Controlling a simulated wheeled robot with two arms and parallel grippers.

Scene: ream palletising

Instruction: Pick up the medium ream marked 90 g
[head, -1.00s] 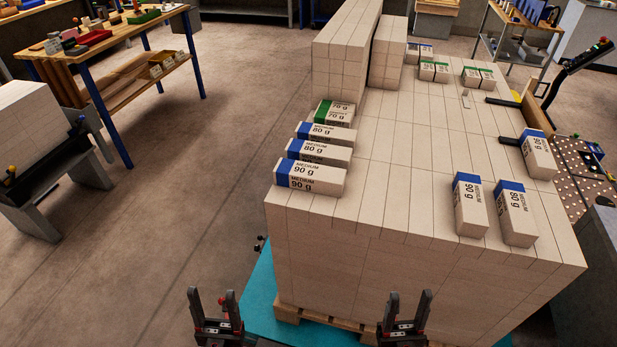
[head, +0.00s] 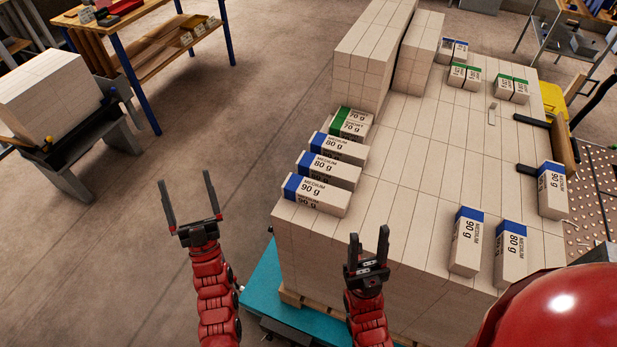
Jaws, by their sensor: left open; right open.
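Three medium reams marked 90 g with blue end bands lie on top of the big stack (head: 370,265). One 90 g ream (head: 325,200) is at the stack's left front corner, another 90 g ream (head: 466,245) is near the front edge, and a third 90 g ream (head: 553,188) is at the right edge. My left gripper (head: 186,177) is open and empty, left of the stack over the floor. My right gripper (head: 368,233) is open and empty, pointing up before the stack's front, to the right of the corner ream. Neither gripper touches a ream.
Two medium 80 g reams (head: 330,171) (head: 341,148) and a green-banded 70 g ream (head: 350,124) line the left edge behind the corner ream. Another 80 g ream (head: 510,255) stands at front right. Taller stacks (head: 370,50) rise behind.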

